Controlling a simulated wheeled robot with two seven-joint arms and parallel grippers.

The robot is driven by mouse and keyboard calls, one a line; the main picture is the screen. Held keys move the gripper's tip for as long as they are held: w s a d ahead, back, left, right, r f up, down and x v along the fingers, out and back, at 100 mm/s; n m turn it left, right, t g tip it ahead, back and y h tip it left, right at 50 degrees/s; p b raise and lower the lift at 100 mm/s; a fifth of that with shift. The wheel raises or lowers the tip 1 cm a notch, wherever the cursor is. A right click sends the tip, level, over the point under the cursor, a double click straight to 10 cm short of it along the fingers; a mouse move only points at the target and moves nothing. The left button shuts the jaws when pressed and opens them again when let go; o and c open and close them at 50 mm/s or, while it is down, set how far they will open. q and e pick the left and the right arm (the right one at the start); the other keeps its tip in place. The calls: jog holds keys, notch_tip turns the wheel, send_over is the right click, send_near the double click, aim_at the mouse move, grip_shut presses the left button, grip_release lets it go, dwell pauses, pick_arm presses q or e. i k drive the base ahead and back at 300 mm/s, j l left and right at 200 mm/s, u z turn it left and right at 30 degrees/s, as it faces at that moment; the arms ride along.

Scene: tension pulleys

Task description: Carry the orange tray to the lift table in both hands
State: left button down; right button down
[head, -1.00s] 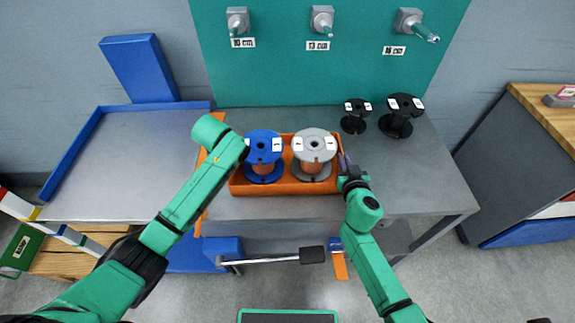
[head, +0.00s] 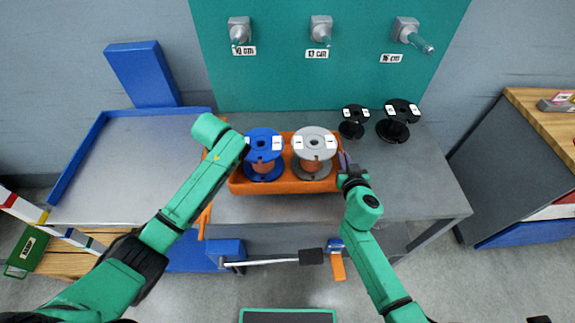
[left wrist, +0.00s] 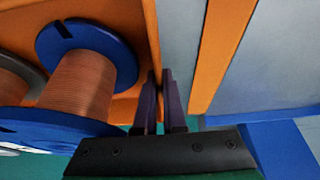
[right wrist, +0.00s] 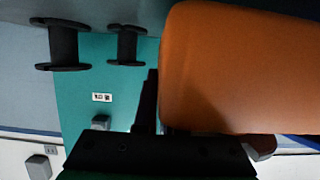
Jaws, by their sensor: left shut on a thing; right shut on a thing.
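The orange tray (head: 285,187) is over the near part of the grey table under the green panel; I cannot tell if it touches the tabletop. It holds a blue spool (head: 263,155) and a grey spool (head: 314,154), both upright with copper-coloured windings. My left gripper (left wrist: 160,103) is shut on the tray's left wall; my forearm hides it in the head view. My right gripper (head: 346,168) is shut on the tray's right end; in the right wrist view the tray hides one finger. The lift table (head: 150,165), grey-topped with blue edges, stands left.
Two black spools (head: 398,122) (head: 352,122) stand at the table's back right. Several pegs (head: 320,30) stick out from the panel. A pedal bar (head: 270,262) juts out below. A wooden-topped cabinet (head: 540,125) is at right. The lift table's top looks clear.

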aim_at(138, 167)
jog(key=j, duration=2.6)
jog(key=i, duration=0.05)
